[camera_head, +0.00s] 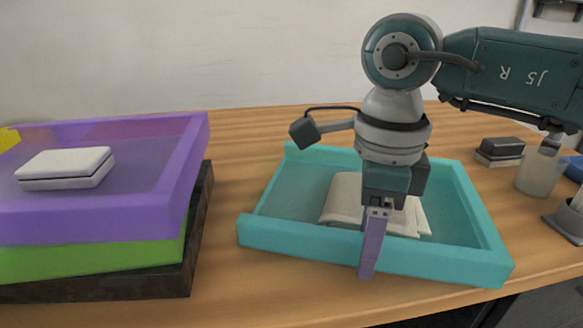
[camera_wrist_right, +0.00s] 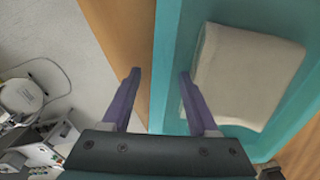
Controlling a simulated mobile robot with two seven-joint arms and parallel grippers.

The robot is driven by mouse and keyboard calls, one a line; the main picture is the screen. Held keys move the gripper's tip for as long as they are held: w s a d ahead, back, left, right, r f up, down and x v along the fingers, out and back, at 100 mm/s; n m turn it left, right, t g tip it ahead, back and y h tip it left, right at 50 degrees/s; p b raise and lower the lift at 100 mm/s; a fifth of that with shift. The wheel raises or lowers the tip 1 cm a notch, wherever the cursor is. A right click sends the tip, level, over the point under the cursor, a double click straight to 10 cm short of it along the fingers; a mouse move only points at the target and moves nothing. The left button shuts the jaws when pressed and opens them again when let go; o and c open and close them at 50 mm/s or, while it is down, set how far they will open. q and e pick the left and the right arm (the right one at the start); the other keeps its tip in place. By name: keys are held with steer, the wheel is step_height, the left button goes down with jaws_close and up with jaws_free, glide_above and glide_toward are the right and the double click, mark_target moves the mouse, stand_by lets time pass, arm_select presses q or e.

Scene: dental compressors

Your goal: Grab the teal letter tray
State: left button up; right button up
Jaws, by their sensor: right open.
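The teal letter tray (camera_head: 465,262) sits on the wooden table near its front edge, with a folded beige cloth (camera_head: 341,196) inside it. My right gripper (camera_head: 370,270) points down at the tray's front wall. In the right wrist view, the teal tray (camera_wrist_right: 166,60) lies under the right finger, and my right gripper (camera_wrist_right: 158,95) is open. One finger is over the inner side of the wall and the other over the table outside. Nothing is between the fingers except the wall below; whether they touch it I cannot tell. My left gripper is out of view.
A purple tray (camera_head: 90,222) with a white box (camera_head: 65,167) is stacked on a green tray (camera_head: 100,262) and a dark tray (camera_head: 198,215) at left. A dark block (camera_head: 501,146), a cup (camera_head: 540,172) and a holder stand at right. Bare table (camera_head: 240,180) separates the trays.

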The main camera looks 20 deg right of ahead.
jaws_close()
stand_by(0.4)
steer(key=shift+r, duration=0.1)
stand_by(0.8)
